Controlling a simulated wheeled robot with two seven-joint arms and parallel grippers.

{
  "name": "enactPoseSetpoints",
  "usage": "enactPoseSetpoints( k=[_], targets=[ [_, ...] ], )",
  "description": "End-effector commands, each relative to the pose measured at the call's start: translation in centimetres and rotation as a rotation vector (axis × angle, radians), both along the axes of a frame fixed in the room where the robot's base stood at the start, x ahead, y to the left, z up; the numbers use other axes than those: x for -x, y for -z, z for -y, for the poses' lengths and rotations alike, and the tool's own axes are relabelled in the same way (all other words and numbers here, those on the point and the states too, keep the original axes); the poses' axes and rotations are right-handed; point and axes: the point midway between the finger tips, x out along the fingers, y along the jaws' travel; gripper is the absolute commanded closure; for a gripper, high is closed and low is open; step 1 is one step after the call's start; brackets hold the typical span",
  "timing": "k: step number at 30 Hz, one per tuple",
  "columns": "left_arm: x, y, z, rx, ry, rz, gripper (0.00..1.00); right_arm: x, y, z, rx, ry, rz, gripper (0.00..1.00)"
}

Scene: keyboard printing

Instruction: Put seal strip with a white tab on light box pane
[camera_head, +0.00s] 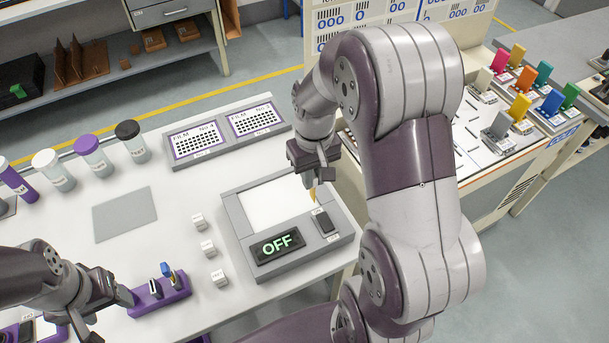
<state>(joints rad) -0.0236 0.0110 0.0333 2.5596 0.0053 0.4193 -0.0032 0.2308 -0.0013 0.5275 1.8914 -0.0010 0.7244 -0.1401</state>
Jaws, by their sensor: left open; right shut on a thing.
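The light box (236,222) is a grey unit with a bare white pane (268,207), a dark display (277,247) reading OFF in green and a dark switch (325,222). My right gripper (314,181) is shut on a thin amber strip (313,195), held pointing down by the pane's right edge, above the switch. No white tab shows on it; the jaws hide its upper part. I cannot tell whether it touches the box. My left gripper (108,305) is open at the lower left, beside a purple holder (172,296) with small blue-topped pieces.
Several white blocks (208,248) stand left of the light box. A grey mat (125,213), capped bottles (92,155) and two film plates (199,139) occupy the table's back left. My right arm covers the table's right side. Coloured cards (521,107) stand on another table.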

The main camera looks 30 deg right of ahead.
Motion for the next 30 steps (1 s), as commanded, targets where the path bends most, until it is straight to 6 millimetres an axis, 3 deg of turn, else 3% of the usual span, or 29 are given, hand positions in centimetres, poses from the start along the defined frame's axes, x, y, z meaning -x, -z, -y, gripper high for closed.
enactPoseSetpoints(
  k=[2, 4, 12, 15, 19, 24, 30],
  targets=[
    [0.0, -0.2, 0.0, 0.000, 0.000, 0.000, 0.39, 0.4, 0.4, -0.3, 0.000, -0.014, -0.002, 1.00],
    [0.0, -0.5, 0.0, 0.000, -0.001, 0.000, 0.39, -0.6, 1.0, -0.8, 0.000, -0.034, -0.002, 1.00],
    [0.0, -2.0, 0.0, 0.000, -0.001, 0.000, 0.39, -7.8, 5.6, -3.2, 0.000, -0.036, -0.003, 1.00],
    [0.0, -2.3, 0.0, 0.000, 0.000, 0.000, 0.39, -9.5, 6.7, -3.7, 0.000, -0.034, -0.001, 1.00],
    [0.0, -2.6, 0.0, 0.000, 0.000, 0.000, 0.39, -10.2, 7.9, -4.0, 0.000, -0.033, -0.002, 1.00],
    [0.0, -3.4, 0.0, 0.000, 0.000, 0.000, 0.39, -10.2, 10.8, -4.0, 0.000, -0.033, -0.002, 1.00],
    [0.0, -3.2, 0.0, 0.000, 0.000, 0.000, 0.39, -10.2, 11.3, -4.0, 0.000, -0.033, 0.001, 1.00]
  ],
)
